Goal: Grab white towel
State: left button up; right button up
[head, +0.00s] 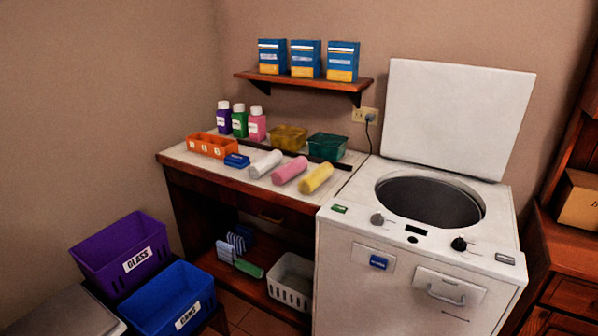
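A white rolled towel (265,164) lies on the light countertop, at the left end of a row of three rolls. A pink roll (290,171) and a yellow roll (317,178) lie to its right, close beside it. A small blue box (237,160) lies just to its left. Neither of my grippers shows in the head view.
An orange divided tray (212,146), several bottles and two bins stand on the countertop (197,165). A top-loading washer (420,250) with its lid (455,115) raised stands at right. Purple (117,251) and blue (166,299) bins stand low at left.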

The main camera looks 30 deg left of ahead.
aim_at(257, 170)
jog(key=i+j+u, duration=0.1)
jog(key=u, duration=0.7)
jog(key=j, duration=0.1)
